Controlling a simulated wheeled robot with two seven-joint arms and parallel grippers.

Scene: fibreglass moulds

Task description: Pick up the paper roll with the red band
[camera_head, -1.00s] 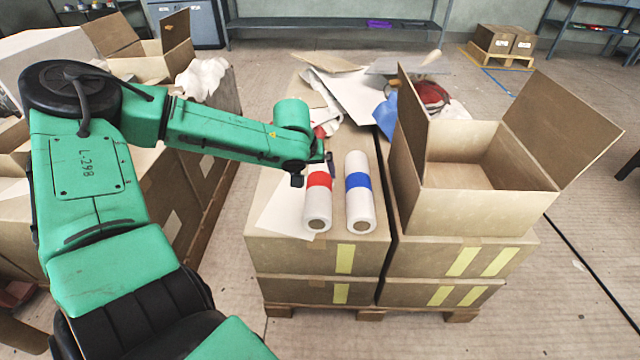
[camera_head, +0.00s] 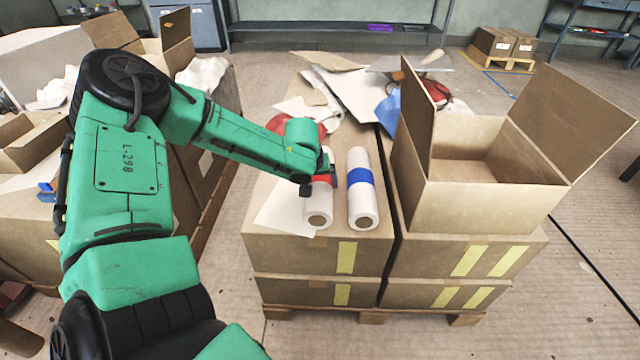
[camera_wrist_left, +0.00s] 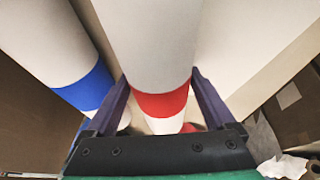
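The paper roll with the red band (camera_head: 319,207) is white and lies on a cardboard box (camera_head: 285,240), its near end facing me. A matching roll with a blue band (camera_head: 362,197) lies just right of it. My left gripper (camera_head: 328,181) is over the red-banded roll and covers part of its band. In the left wrist view, the red band (camera_wrist_left: 162,104) lies between my two dark fingers (camera_wrist_left: 160,82). The fingers are apart, one on each side of the roll, with narrow gaps showing near the band. My right gripper is out of view.
An open carton (camera_head: 480,190) with raised flaps stands to the right. White sheets (camera_head: 350,95), a blue piece (camera_head: 387,115) and red items lie behind the rolls. More boxes stand at left. The box top in front of the rolls is mostly clear.

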